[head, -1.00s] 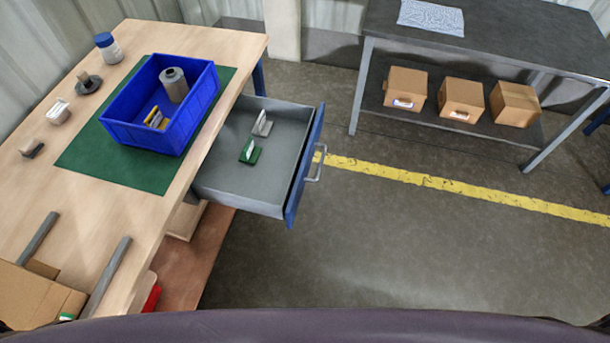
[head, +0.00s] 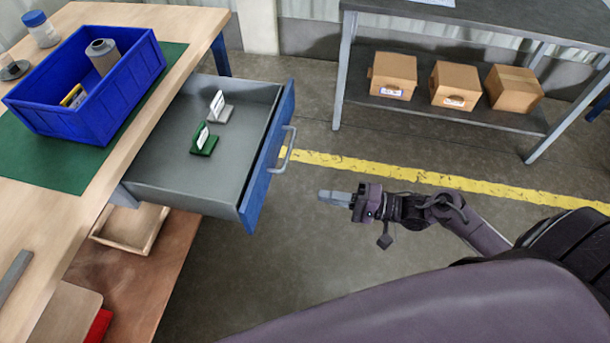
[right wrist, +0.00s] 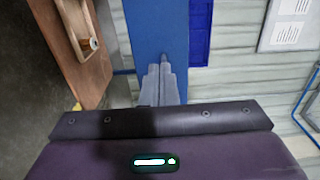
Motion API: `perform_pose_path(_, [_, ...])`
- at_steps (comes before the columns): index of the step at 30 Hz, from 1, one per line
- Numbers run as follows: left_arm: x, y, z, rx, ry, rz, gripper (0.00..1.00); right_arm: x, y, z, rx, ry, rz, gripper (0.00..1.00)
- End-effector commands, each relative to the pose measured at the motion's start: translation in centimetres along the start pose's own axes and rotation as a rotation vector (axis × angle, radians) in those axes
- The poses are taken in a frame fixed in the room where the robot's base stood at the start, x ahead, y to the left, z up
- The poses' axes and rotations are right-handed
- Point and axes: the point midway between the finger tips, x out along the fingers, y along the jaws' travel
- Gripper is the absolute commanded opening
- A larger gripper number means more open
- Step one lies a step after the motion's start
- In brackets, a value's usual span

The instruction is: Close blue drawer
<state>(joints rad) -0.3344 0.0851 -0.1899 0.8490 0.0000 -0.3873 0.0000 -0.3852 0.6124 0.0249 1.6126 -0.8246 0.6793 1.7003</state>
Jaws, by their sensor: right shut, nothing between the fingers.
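The blue drawer (head: 264,165) is pulled out from under the workbench, its blue front and silver handle (head: 284,150) facing right in the head view. My left gripper is not in view.
A blue bin (head: 90,125) with a filter cartridge (head: 103,57) stands on the green mat (head: 65,170) on the wooden bench. A wooden tray (head: 130,228) lies below the drawer. A shelf table (head: 440,112) with cardboard boxes stands at the back. Floor right of the drawer is clear.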

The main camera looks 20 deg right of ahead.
Motion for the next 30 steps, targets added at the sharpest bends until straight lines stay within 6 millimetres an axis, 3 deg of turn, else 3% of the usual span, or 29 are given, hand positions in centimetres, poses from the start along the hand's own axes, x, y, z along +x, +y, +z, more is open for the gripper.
perform_pose_path(15, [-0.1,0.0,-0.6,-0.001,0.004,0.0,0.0,10.4,-0.1,-0.1,-0.004,0.003,-0.002,0.0])
perform_pose_path(21, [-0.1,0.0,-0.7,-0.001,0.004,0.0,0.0,12.4,0.0,-0.1,-0.004,0.004,0.0,0.0])
perform_pose_path(30, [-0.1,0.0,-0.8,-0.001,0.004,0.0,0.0,12.8,0.0,-0.1,-0.004,0.004,0.001,0.0])
